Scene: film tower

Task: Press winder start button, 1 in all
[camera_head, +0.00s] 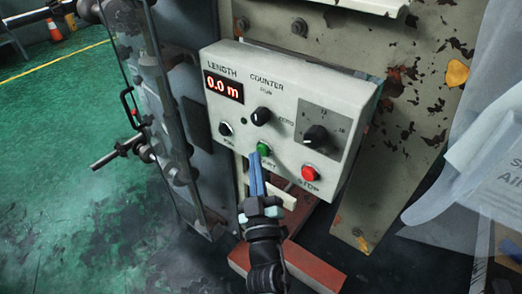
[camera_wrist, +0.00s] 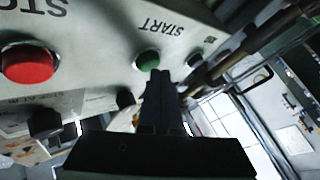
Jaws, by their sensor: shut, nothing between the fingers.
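The green START button (camera_head: 264,148) sits on the lower front of a cream control box (camera_head: 330,145), left of the red STOP button (camera_head: 309,173). In the wrist view the green button (camera_wrist: 148,60) shows right at my fingertips, with the red button (camera_wrist: 28,62) to the left. My gripper (camera_head: 255,156) is shut and empty, its blue fingers pointing up at the green button from below. The tips look very close to the button or touching it; I cannot tell which. The display (camera_head: 223,86) reads 0.0 m. The fingers hide part of the START label.
Two black knobs (camera_head: 261,116) (camera_head: 316,136) and a dark button (camera_head: 225,128) are on the same panel. A machine with a protruding rod (camera_head: 117,152) stands left. Translucent plastic film (camera_head: 480,165) hangs right. A red-brown base (camera_head: 310,268) lies below. Green floor at left is open.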

